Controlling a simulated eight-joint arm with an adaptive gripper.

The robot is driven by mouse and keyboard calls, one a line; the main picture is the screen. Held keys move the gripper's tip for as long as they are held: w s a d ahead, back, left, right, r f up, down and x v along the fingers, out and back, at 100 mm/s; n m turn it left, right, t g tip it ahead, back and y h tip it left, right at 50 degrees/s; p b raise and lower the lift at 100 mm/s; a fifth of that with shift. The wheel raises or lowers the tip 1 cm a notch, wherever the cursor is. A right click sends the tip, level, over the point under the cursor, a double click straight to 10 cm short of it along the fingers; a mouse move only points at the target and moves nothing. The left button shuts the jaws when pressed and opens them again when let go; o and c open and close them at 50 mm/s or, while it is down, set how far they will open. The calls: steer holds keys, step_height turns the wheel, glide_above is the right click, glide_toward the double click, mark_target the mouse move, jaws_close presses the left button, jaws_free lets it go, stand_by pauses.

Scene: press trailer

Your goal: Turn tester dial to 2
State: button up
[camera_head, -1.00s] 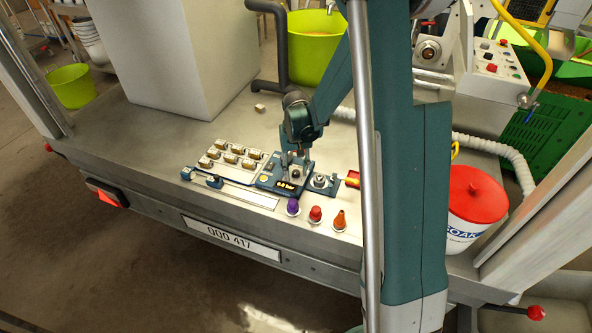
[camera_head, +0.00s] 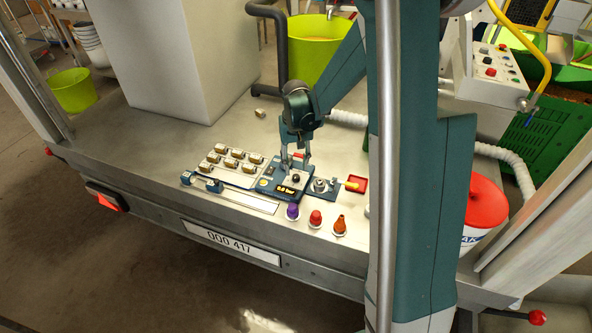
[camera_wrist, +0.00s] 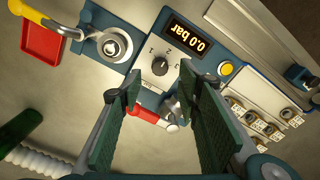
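The tester (camera_head: 268,186) is a blue box on the trailer bed, with a light panel and a display (camera_wrist: 188,38) reading 0.0 bar. Its dial (camera_wrist: 160,66) is a small dark round knob among printed numbers 1, 2 and 3; it also shows in the head view (camera_head: 295,179). I cannot tell surely which number the dial points at. My gripper (camera_wrist: 157,80) is open and empty, pointing down above the tester. In the wrist view the dial appears between the fingertips, slightly beyond them. No contact with the dial is visible. The gripper also shows in the head view (camera_head: 296,160).
A red-handled lever (camera_wrist: 150,116) sits beside the dial panel. A round metal fitting (camera_wrist: 112,46) and a yellow-handled part by a red tray (camera_wrist: 40,42) are alongside. Several small blocks (camera_head: 230,158) lie left of the tester; purple, red and orange caps (camera_head: 315,218) stand in front.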

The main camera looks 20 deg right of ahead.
mark_target(296, 177)
step_height(296, 177, up, 6)
steer(key=shift+r, duration=0.25)
stand_by(0.5)
steer(key=shift+r, duration=0.1)
steer(key=s+a+r+n+t, duration=0.1)
steer(key=s+a+r+t, duration=0.35)
steer(key=s+r, duration=0.8)
steer(key=s+a+r+n+t, duration=0.1)
steer(key=s+a+r, duration=0.1)
steer(key=s, duration=0.6)
steer(key=s+a+r+n+t, duration=0.1)
steer(key=s+a, duration=0.4)
steer(key=s, duration=0.3)
steer(key=shift+s+r+t, duration=0.2)
steer(key=shift+r+t, duration=0.15)
steer(key=shift+r, duration=0.05)
